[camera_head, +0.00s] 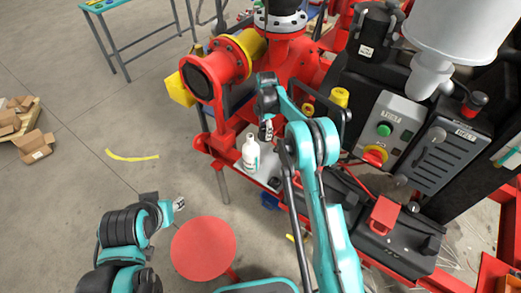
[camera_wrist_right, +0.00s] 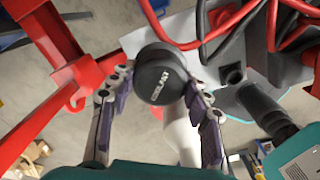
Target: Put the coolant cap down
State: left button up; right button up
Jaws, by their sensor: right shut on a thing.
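The coolant cap (camera_wrist_right: 160,74) is a round black cap with lettering on its top. In the right wrist view it sits between the fingertips of my right gripper (camera_wrist_right: 158,88), which is shut on it. In the head view my right gripper (camera_head: 267,131) is above the red skid frame, just right of a white bottle (camera_head: 251,154); the cap cannot be made out there. A white rounded shape (camera_wrist_right: 182,135), perhaps the bottle, shows below the cap in the wrist view. My left gripper (camera_head: 179,203) is low at the left, away from the skid, its opening unclear.
A pale flat surface (camera_wrist_right: 178,30) lies behind the cap, with red hoses (camera_wrist_right: 232,22) and a dark neck (camera_wrist_right: 232,74) to its right. A round red stool top (camera_head: 204,248) stands in front. A control box (camera_head: 390,128) and yellow cap (camera_head: 340,97) are to the right.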

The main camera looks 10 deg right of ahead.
notch_tip(320, 180, down, 9)
jog(key=shift+f+b, duration=0.1)
jog(key=shift+b, duration=1.05)
jog(key=shift+r, duration=0.2)
jog(key=shift+f, duration=0.1)
jog(key=o, duration=0.9)
jog(key=shift+f, duration=0.15)
jog(key=shift+c, duration=0.2)
jog(key=o, duration=0.4)
